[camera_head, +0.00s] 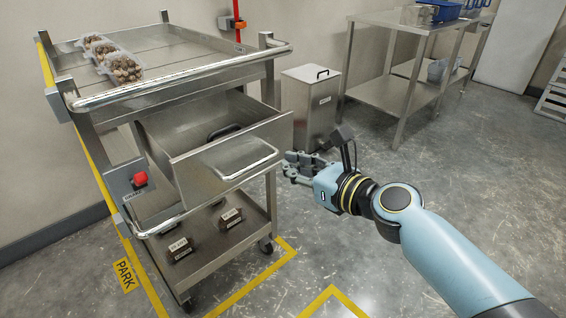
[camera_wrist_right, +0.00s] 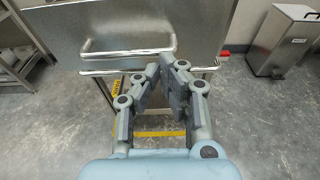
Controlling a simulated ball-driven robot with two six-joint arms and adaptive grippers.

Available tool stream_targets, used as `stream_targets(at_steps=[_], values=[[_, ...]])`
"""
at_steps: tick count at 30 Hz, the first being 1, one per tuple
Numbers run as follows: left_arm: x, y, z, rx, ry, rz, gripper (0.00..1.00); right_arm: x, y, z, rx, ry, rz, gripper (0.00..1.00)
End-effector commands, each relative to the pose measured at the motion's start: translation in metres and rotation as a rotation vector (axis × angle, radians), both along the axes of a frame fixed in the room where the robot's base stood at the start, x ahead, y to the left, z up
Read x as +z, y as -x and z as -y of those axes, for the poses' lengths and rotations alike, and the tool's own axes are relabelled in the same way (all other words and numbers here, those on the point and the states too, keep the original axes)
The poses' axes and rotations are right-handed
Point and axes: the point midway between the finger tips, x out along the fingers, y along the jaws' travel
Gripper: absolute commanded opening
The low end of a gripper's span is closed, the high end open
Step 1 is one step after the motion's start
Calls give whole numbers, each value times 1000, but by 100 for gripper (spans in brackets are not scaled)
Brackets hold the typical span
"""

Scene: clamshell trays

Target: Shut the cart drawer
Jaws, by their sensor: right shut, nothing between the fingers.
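The steel cart (camera_head: 170,70) stands at the left with its drawer (camera_head: 230,140) pulled out toward me. The drawer front has a curved bar handle (camera_head: 246,162), and a dark object (camera_head: 224,131) lies inside the drawer. My right gripper (camera_head: 288,166) is just right of the drawer front, shut and empty. In the right wrist view the drawer front (camera_wrist_right: 200,35) and its handle (camera_wrist_right: 128,44) are ahead of the right gripper (camera_wrist_right: 163,62). I cannot tell whether the fingers touch the front. My left gripper is not in view.
A clamshell tray (camera_head: 110,58) with brown contents sits on the cart top. A red button (camera_head: 140,179) is on the cart's post. Brown packs (camera_head: 180,248) lie on the lower shelf. A pedal bin (camera_head: 312,105) and steel table (camera_head: 385,95) stand behind. The floor at right is clear.

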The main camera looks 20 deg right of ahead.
Motion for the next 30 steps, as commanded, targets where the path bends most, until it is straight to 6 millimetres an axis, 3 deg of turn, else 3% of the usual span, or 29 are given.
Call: stream_targets(at_steps=[6,23,30], values=[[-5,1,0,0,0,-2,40,-6,-24,-9,0,0,0,0],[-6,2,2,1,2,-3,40,-6,-31,-11,0,1,-1,0],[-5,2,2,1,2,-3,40,-6,-48,-17,0,1,0,0]])
